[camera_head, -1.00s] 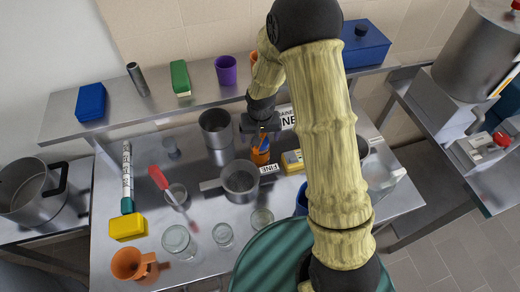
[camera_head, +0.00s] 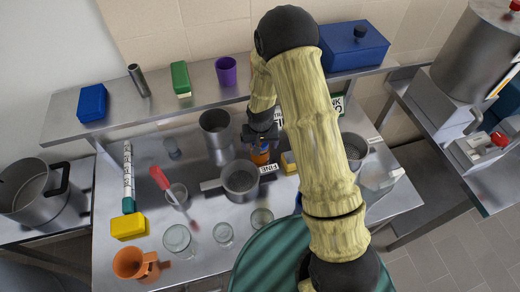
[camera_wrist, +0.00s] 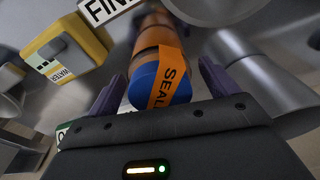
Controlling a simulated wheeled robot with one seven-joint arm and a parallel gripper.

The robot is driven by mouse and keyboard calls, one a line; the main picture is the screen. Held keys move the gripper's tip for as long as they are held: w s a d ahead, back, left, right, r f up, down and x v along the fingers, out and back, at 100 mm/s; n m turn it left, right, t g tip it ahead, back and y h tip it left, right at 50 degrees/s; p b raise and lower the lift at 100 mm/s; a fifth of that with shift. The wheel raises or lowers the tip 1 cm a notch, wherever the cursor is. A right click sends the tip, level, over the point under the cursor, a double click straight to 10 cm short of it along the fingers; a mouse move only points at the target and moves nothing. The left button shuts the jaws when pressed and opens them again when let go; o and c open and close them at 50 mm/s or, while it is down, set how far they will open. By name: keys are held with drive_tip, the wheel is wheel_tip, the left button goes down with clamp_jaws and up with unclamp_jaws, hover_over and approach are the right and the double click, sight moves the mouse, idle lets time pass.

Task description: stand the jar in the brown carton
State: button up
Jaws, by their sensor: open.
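The jar (camera_head: 260,156) stands on the steel table, right of a saucepan; it looks amber with a blue top. In the wrist view the jar (camera_wrist: 153,42) has a blue lid and an orange strip with partly visible lettering, "SEAL", across it. My gripper (camera_head: 260,140) is right over the jar, pointing down. In the wrist view my gripper (camera_wrist: 163,88) is open, with one purple finger on each side of the lid and gaps showing. The jar's lower part is partly hidden. I see no brown carton in either view.
A saucepan (camera_head: 240,181) and a tall steel pot (camera_head: 216,128) stand close left of the jar. A yellow box (camera_wrist: 62,45) is beside it. Glasses (camera_head: 178,240) and an orange mug (camera_head: 128,264) stand nearer the front. A shelf (camera_head: 160,97) runs behind.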

drive_tip(key=c, duration=1.5)
drive_tip(key=shift+r, duration=0.15)
drive_tip(key=shift+r, duration=0.6)
drive_tip(key=r, duration=0.1)
drive_tip(key=r+b, duration=0.1)
drive_tip(key=r, duration=0.1)
drive_tip(key=s+r+b, duration=0.1)
drive_tip(key=r, duration=0.1)
drive_tip(key=shift+d+r, duration=0.1)
drive_tip(key=shift+r, duration=0.1)
drive_tip(key=s+d+b, duration=0.1)
drive_tip(key=s+b, duration=0.2)
drive_tip(key=s, duration=0.2)
drive_tip(key=s+d+b, duration=0.1)
drive_tip(key=s+b, duration=0.3)
drive_tip(key=s, duration=0.2)
drive_tip(key=s+d+b, duration=0.1)
drive_tip(key=s+b, duration=0.3)
drive_tip(key=s, duration=0.1)
drive_tip(key=shift+s+d, duration=0.2)
drive_tip(key=shift+s, duration=0.15)
